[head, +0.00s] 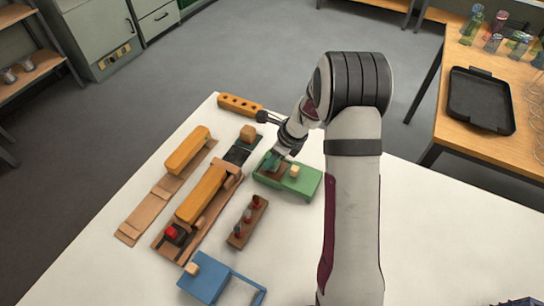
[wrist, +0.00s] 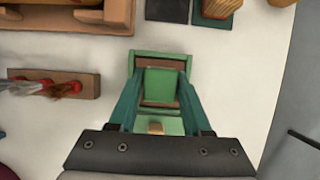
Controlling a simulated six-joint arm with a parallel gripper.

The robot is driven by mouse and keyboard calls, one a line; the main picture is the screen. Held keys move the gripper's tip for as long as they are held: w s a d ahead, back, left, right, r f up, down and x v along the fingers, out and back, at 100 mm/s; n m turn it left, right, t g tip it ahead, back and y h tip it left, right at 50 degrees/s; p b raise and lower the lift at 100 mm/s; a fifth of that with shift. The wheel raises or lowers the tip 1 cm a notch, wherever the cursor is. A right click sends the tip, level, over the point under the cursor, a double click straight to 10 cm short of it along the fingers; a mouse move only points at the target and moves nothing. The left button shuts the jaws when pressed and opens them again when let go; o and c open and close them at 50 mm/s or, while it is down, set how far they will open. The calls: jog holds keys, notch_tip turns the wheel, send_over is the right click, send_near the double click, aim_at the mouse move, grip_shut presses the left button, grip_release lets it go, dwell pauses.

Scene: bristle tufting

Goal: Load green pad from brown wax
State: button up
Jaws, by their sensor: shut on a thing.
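A green tray (head: 303,186) lies on the white table, right of the wooden fixtures, and a wooden knob (head: 294,171) stands at its right half. In the wrist view, the tray (wrist: 160,58) has a brown wax recess (wrist: 141,84), whose brown edges show around a green pad (wrist: 161,84). My gripper (head: 272,161) is over the tray's left part. Its two fingers straddle the green pad in the wrist view (wrist: 159,90), and it is shut on the pad. The pad is over or in the brown recess; I cannot tell whether it touches the wax.
Long wooden fixtures with orange bars (head: 201,193) lie to the left. A dark square (head: 236,155) and wooden block (head: 247,134) are near the tray. A rack (head: 240,233) with red-topped pieces and a blue stand (head: 205,279) are in front. The table's right side is mostly clear.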

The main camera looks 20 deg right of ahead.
jog(key=shift+f, duration=0.5)
dwell(1.0)
jog(key=shift+r, duration=3.55)
